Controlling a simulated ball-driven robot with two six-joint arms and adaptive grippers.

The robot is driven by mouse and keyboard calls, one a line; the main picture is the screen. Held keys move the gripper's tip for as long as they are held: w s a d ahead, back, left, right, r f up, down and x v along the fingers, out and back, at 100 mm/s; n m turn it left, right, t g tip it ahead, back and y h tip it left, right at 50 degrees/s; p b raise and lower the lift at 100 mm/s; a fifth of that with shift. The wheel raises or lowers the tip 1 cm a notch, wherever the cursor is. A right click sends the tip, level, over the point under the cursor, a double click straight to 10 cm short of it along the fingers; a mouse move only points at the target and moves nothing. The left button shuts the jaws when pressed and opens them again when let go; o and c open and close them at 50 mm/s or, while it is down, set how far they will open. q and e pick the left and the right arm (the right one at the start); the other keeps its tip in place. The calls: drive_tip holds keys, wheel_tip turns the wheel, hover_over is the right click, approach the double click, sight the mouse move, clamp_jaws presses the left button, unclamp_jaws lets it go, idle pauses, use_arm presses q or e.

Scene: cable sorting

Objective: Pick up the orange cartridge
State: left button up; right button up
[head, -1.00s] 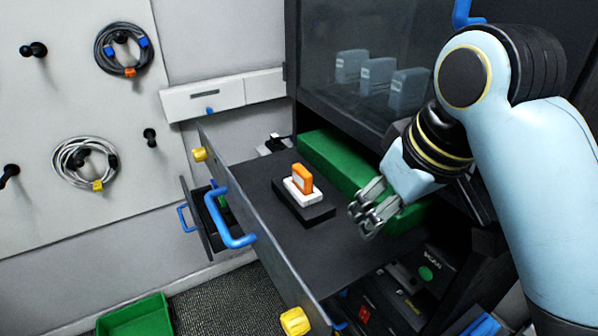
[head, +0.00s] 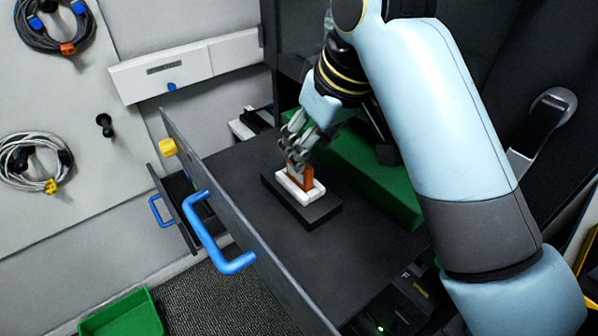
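The orange cartridge (head: 307,179) stands upright in a white holder (head: 290,186) on a black block (head: 317,213) in the open drawer. My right gripper (head: 296,157) is at the top of the cartridge, with its fingertips covering the upper part. I cannot tell whether the fingers are closed on it or only beside it. The cartridge still sits in the white holder. My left gripper is out of view.
A long green box (head: 368,180) lies behind the block, under my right arm. The dark drawer floor (head: 250,232) left of the block is clear. A green bin (head: 122,318) stands on the floor.

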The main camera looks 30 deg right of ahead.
sight(300, 175)
drive_tip(key=x, duration=0.3)
drive_tip(key=p+x, duration=0.1)
drive_tip(key=x, duration=0.1)
drive_tip(key=shift+s+a+f, duration=0.15)
drive_tip(key=shift+a, duration=0.2)
drive_tip(key=shift+c, duration=0.4)
drive_tip(key=c, duration=0.5)
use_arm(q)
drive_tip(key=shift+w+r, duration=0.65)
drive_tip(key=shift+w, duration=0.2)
use_arm(e)
clamp_jaws()
